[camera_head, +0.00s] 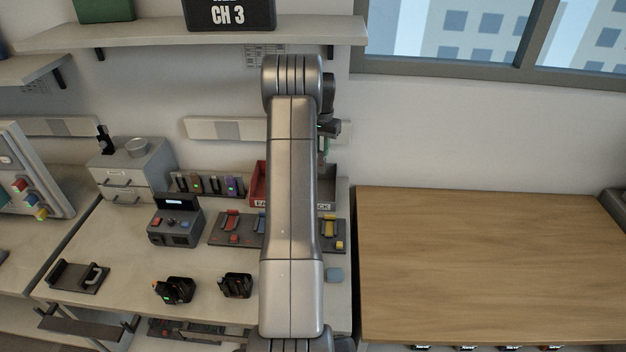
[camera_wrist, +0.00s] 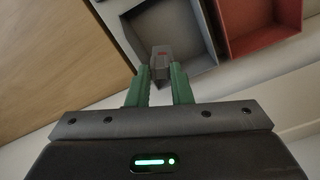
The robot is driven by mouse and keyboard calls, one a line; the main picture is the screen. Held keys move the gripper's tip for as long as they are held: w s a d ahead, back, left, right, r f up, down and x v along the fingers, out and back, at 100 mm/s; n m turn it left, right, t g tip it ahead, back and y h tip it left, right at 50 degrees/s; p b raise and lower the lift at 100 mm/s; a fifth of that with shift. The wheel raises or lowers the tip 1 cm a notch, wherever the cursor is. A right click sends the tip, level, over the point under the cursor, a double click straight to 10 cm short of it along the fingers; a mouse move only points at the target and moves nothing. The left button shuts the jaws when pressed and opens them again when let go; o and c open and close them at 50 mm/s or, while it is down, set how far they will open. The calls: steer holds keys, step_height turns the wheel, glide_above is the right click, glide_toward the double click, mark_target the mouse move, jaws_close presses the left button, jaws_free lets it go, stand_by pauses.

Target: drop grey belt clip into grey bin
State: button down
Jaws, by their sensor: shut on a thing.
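My gripper (camera_wrist: 160,80) has green fingers and is shut on a small grey belt clip (camera_wrist: 160,63) with a red mark in the wrist view. The clip is held over the grey bin (camera_wrist: 205,22), whose inside lies behind and around it in that view. In the head view the grey bin (camera_head: 326,190) is mostly hidden behind my arm. My gripper (camera_head: 323,146) shows there only in part, above the bin, and the clip cannot be made out.
A red bin (camera_wrist: 265,45) stands beside the grey bin. A grey tray with coloured clips (camera_head: 228,240) lies in front of the bins on the bench. A wooden table (camera_head: 480,260) with a bare top stands at the right. A shelf (camera_head: 170,34) hangs above.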

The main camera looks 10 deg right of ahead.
steer(key=shift+f, duration=2.95)
steer(key=c, duration=1.2)
jaws_free()
steer(key=shift+r, duration=0.1)
step_height(320, 180, up, 14)
steer(key=b, duration=0.3)
steer(key=shift+f, duration=0.25)
